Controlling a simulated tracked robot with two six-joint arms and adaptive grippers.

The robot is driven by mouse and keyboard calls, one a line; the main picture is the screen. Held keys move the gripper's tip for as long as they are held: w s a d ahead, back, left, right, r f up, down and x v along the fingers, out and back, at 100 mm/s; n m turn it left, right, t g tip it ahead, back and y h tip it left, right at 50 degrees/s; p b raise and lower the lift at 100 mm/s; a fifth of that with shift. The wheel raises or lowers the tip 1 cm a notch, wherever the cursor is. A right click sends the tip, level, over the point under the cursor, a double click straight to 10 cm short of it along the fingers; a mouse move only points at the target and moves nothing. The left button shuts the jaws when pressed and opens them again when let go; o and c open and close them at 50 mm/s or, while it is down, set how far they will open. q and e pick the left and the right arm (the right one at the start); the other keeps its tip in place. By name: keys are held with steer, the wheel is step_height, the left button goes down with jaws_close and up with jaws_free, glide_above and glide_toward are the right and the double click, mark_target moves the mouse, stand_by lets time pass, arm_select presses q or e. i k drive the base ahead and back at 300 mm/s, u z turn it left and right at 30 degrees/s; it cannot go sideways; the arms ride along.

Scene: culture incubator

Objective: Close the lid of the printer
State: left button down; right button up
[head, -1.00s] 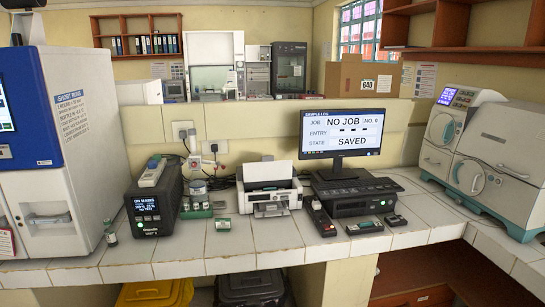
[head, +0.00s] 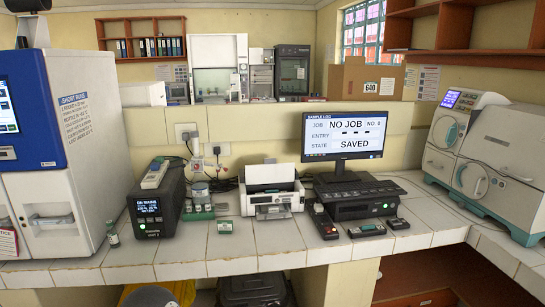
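The printer (head: 271,198) stands on the tiled counter at the middle of the head view. It is white, with a dark band across its upper part. A white panel (head: 270,174) rises behind the band and looks like the raised lid, but it is too small to be sure. A front tray (head: 273,212) juts out below. Neither of my grippers shows in the head view.
A monitor (head: 342,136) stands right of the printer, with small dark devices before it. A black power unit (head: 152,207) and small bottles stand to its left.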

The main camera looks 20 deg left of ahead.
mark_target(270, 171)
steer(key=z, duration=0.1)
steer(key=i, duration=1)
steer(key=u, duration=0.1)
